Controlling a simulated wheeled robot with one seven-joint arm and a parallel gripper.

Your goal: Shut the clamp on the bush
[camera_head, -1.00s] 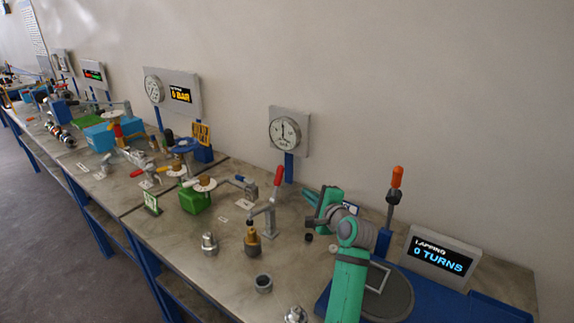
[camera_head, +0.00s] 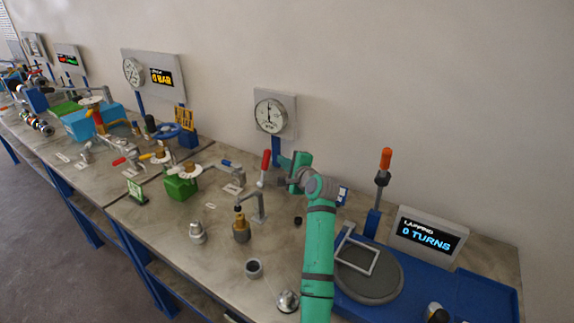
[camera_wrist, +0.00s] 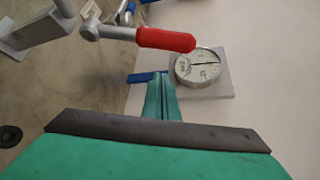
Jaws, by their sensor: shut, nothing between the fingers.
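The clamp (camera_head: 258,206) is a grey toggle clamp on the bench with a red-gripped handle (camera_head: 265,161) standing up. The handle's red grip also crosses the top of the wrist view (camera_wrist: 166,39). The clamp's arm reaches left over the brass-coloured bush (camera_head: 241,230), with its spindle tip above or on the bush; I cannot tell if they touch. My gripper (camera_head: 284,178) is shut and empty, just right of the handle. Its closed green fingers (camera_wrist: 163,97) show in the wrist view, below the red grip; contact cannot be told.
A round gauge (camera_head: 270,116) stands behind the clamp. A grey ring (camera_head: 254,269) and metal fittings (camera_head: 197,233) stand in front and to the left. A green block (camera_head: 180,188) is further left. The lapping plate (camera_head: 370,282) and upright orange-handled tool (camera_head: 384,174) are right of my arm.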

